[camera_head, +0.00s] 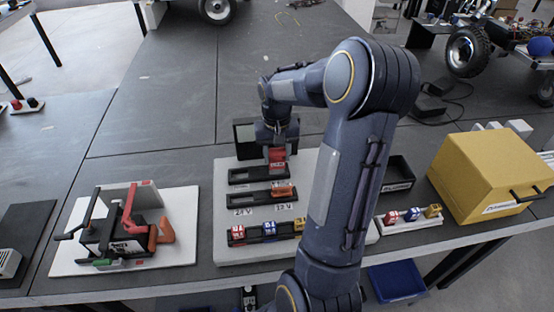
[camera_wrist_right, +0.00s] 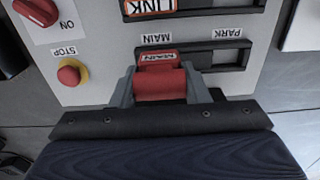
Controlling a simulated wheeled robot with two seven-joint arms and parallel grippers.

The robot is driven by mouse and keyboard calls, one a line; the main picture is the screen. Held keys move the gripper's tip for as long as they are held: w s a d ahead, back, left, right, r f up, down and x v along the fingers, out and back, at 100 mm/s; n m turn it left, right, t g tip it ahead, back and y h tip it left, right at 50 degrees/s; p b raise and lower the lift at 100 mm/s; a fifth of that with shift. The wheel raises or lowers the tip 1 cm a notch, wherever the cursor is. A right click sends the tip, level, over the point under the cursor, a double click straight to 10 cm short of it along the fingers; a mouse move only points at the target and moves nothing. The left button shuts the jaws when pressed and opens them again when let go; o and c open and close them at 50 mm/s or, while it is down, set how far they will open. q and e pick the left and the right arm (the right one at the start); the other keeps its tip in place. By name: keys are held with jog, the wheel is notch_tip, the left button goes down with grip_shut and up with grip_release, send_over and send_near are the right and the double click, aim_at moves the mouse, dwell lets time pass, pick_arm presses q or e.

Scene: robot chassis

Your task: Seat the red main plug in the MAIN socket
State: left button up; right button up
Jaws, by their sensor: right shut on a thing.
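The red main plug (camera_wrist_right: 162,85), labelled MAIN, is between the two grey fingers of my right gripper (camera_wrist_right: 160,92), which is shut on it. In the wrist view its labelled end lies over the left part of a black socket strip, at the printed word MAIN (camera_wrist_right: 155,39). The PARK end (camera_wrist_right: 228,58) of the strip is empty. In the head view the red plug (camera_head: 277,156) is at the right end of the rear strip (camera_head: 245,176). I cannot tell how deep it sits. My left gripper is not in view.
An orange LINK plug (camera_head: 282,190) sits in the strip in front. Red, blue and yellow plugs stand in the front row (camera_head: 269,229). A STOP button (camera_wrist_right: 69,74) and red switch (camera_wrist_right: 36,9) are on the panel. A yellow box (camera_head: 480,170) stands right, a clamp fixture (camera_head: 120,225) left.

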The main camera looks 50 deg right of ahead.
aim_at(277, 154)
jog(key=f, duration=0.1)
jog(key=w+d+f, duration=0.1)
jog(key=d+f, duration=0.1)
jog(key=shift+w, duration=0.35)
jog(key=shift+w+d+f, duration=0.1)
jog(key=shift+d+f, duration=0.05)
jog(key=shift+f, duration=1.55)
jog(key=shift+f, duration=0.15)
jog(key=o, duration=1.1)
